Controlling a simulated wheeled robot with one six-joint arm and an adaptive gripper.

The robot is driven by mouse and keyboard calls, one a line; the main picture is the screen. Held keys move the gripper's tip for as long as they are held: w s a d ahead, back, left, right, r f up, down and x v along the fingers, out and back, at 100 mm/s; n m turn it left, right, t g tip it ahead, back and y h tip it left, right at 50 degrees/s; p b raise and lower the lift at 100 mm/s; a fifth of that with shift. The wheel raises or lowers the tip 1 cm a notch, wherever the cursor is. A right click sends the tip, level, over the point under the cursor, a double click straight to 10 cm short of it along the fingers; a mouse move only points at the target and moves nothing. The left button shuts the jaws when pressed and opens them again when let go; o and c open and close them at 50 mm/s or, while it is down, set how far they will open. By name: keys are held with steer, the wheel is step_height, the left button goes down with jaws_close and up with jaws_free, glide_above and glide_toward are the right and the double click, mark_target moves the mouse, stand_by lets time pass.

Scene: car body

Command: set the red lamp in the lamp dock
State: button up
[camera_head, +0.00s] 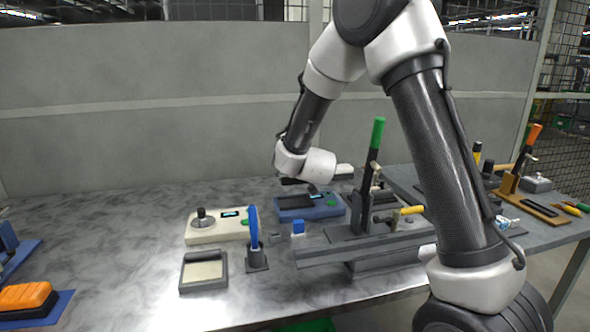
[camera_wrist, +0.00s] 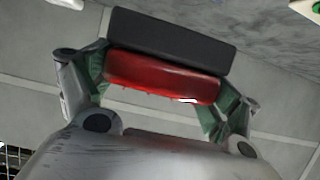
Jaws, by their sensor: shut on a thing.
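In the wrist view, the red lamp (camera_wrist: 150,74), a long red block with a dark backing (camera_wrist: 170,40), sits crosswise between the fingers. My gripper (camera_wrist: 163,86) is shut on it, one green-grey finger at each end. In the head view the wrist hangs above the back of the bench, over a blue device; the fingers and lamp are hard to make out there. I cannot tell for sure which thing is the lamp dock; a shallow dark tray with a beige inside (camera_head: 205,271) stands at the front, well apart from the gripper.
A beige box with a knob (camera_head: 216,230), a blue device (camera_head: 310,206), an upright blue tool in a holder (camera_head: 254,226) and a green-handled lever fixture (camera_head: 365,190) crowd the middle. An orange-topped block (camera_head: 26,297) lies front left. The bench's left middle is clear.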

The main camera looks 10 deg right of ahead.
mark_target(295, 184)
steer(key=shift+s+f, duration=0.1)
steer(key=shift+f, duration=2.8)
steer(key=shift+f, duration=1.1)
steer(key=o, duration=1)
steer(key=shift+s, duration=0.1)
steer(key=v, duration=1.1)
steer(key=shift+s+r, duration=0.25)
steer(key=shift+s, duration=0.1)
steer(key=shift+s, duration=0.1)
